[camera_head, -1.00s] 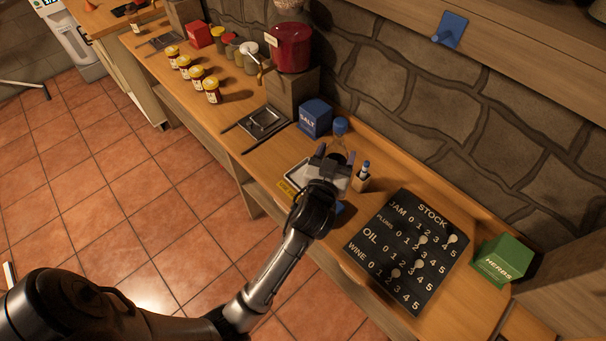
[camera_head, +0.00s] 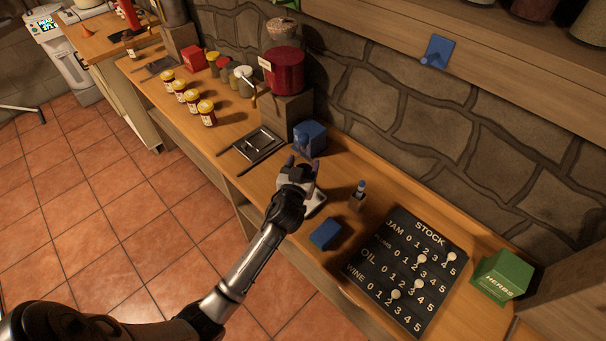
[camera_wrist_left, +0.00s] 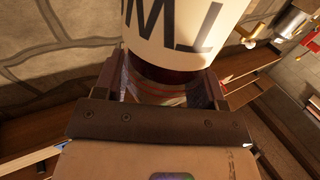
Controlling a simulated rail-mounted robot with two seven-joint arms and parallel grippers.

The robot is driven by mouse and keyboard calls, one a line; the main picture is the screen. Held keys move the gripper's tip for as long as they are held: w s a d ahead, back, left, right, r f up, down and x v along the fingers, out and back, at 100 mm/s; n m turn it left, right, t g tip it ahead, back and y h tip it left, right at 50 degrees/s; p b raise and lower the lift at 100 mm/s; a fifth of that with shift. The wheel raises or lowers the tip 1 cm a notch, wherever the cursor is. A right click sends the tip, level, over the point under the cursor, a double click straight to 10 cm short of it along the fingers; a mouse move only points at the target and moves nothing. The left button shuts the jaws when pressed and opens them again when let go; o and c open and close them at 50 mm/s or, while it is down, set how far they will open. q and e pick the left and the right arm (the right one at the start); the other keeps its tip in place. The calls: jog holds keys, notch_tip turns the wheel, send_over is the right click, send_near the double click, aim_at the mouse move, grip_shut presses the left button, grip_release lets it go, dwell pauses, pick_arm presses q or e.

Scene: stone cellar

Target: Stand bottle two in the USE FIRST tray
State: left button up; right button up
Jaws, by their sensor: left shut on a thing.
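My left gripper (camera_head: 302,170) is shut on bottle two, above the bench in front of the salt box. In the left wrist view, bottle two (camera_wrist_left: 185,28) shows a cream label with the large letters TWO, upside down in the picture, and dark red glass between the fingers. In the head view the bottle is hard to make out against the blue box. A pale flat thing (camera_head: 314,205) lies partly hidden under my gripper. I cannot read a USE FIRST label. A dark square tray (camera_head: 259,146) lies to the left. My right gripper is not in view.
A blue salt box (camera_head: 311,138) stands behind my gripper. A small blue-topped bottle (camera_head: 358,194), a blue block (camera_head: 325,235) and the black stock board (camera_head: 408,275) are to the right. Several yellow-lidded jars (camera_head: 193,101) stand at left. A red pot (camera_head: 283,72) stands behind.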

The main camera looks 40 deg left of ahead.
pick_arm(q)
jog(key=shift+f+b, duration=0.7)
jog(key=shift+f, duration=1.2)
jog(key=shift+f, duration=0.2)
jog(key=o, duration=1.3)
jog(key=shift+c, duration=0.2)
